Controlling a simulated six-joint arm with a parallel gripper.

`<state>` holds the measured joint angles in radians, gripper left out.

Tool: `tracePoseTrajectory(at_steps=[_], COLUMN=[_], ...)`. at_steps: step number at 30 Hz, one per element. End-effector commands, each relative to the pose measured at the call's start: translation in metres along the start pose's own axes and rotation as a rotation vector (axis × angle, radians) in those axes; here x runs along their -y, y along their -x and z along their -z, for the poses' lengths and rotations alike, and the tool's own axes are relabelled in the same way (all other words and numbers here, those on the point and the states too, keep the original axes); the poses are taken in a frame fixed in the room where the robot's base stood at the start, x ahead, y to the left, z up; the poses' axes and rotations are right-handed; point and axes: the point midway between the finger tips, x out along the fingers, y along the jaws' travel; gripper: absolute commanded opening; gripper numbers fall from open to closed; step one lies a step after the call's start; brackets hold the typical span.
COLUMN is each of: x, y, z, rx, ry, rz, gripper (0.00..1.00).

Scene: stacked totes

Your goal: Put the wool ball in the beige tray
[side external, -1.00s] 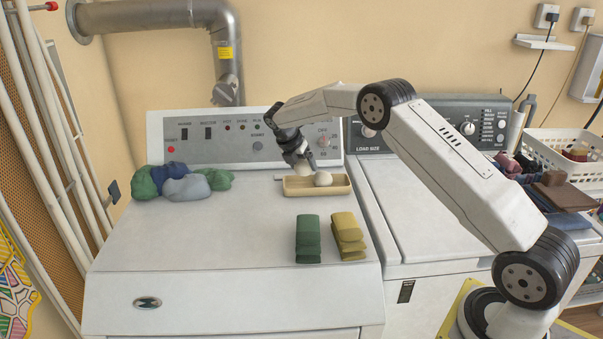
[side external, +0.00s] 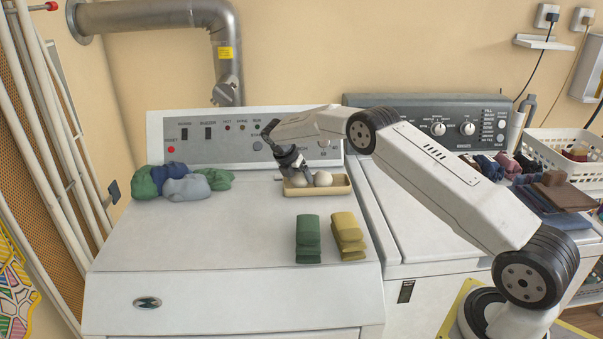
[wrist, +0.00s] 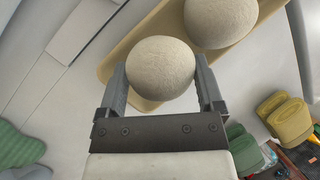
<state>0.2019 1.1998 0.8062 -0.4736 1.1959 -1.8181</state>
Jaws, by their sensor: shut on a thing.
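My gripper (side external: 294,168) is shut on a pale wool ball (side external: 300,181), with one finger on each side of it in the wrist view (wrist: 160,68). The held ball is low over the left part of the beige tray (side external: 322,190), with its lower part behind the tray's front wall. I cannot tell whether it touches the tray floor. A second pale ball (side external: 323,178) sits in the tray just right of the held one. The tray and second ball (wrist: 220,20) also show in the wrist view.
The tray stands on the white machine top near the control panel (side external: 235,140). Folded green (side external: 308,238) and yellow cloths (side external: 346,236) lie in front of it. Bundled green and blue-grey cloths (side external: 187,186) lie at the left. The machine top between them is clear.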

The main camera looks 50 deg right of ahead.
Motion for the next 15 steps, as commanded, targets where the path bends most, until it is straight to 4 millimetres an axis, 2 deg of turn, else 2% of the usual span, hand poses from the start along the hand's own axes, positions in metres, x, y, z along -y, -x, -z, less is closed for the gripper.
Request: tracePoseTrajectory(at_steps=[15], x=[-0.0018], y=[-0.0072], z=[0.0029], rx=[0.001], ry=[0.0], rz=[-0.002], gripper=[0.2])
